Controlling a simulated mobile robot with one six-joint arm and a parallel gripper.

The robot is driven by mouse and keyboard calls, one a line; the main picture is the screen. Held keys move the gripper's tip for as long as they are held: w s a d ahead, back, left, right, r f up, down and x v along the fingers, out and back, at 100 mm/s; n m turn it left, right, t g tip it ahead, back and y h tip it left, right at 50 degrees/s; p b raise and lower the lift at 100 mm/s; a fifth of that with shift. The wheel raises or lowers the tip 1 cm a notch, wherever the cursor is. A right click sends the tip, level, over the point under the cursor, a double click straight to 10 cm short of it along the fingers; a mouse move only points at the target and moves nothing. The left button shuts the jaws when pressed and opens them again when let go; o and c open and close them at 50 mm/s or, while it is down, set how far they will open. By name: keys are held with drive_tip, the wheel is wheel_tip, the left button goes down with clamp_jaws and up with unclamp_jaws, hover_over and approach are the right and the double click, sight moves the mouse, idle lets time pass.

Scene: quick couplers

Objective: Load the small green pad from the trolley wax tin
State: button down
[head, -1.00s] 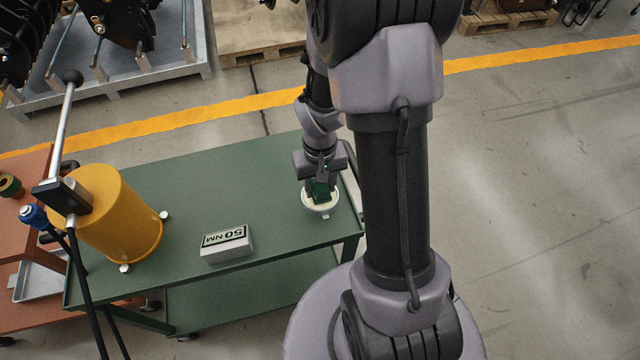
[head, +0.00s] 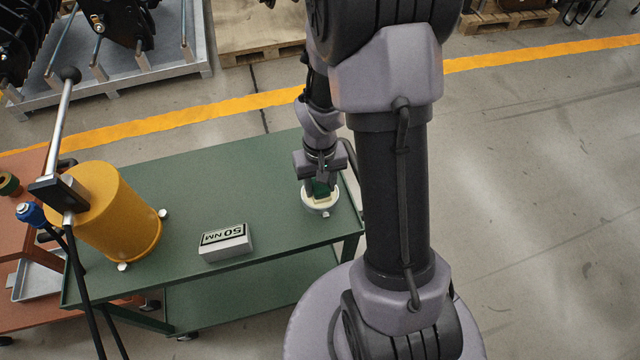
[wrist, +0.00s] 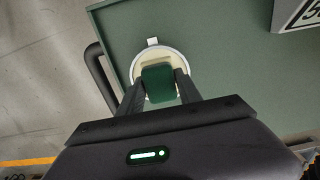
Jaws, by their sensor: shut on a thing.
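The small green pad (wrist: 158,81) is between the two fingers of my gripper (wrist: 160,92), which is shut on it. In the head view the pad (head: 320,188) shows dark green under my gripper (head: 319,182). The wax tin (wrist: 181,58) is a round, pale tin with a cream inside, on the green trolley (head: 240,180). The pad is over or in the tin's opening. I cannot tell whether it touches the wax. In the head view the tin (head: 312,205) is near the trolley's right end, and my gripper hides its far part.
A white block marked 50 NM (head: 226,243) lies on the trolley left of the tin. A yellow cylinder (head: 125,220) with a lever stands at the trolley's left end. A dark handle (wrist: 98,75) curves beside the trolley edge. The trolley's middle is clear.

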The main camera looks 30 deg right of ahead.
idle(0.4)
wheel_tip(320, 180, up, 7)
drive_tip(key=p, duration=0.5)
drive_tip(key=shift+r+p, duration=0.1)
drive_tip(key=shift+p, duration=0.3)
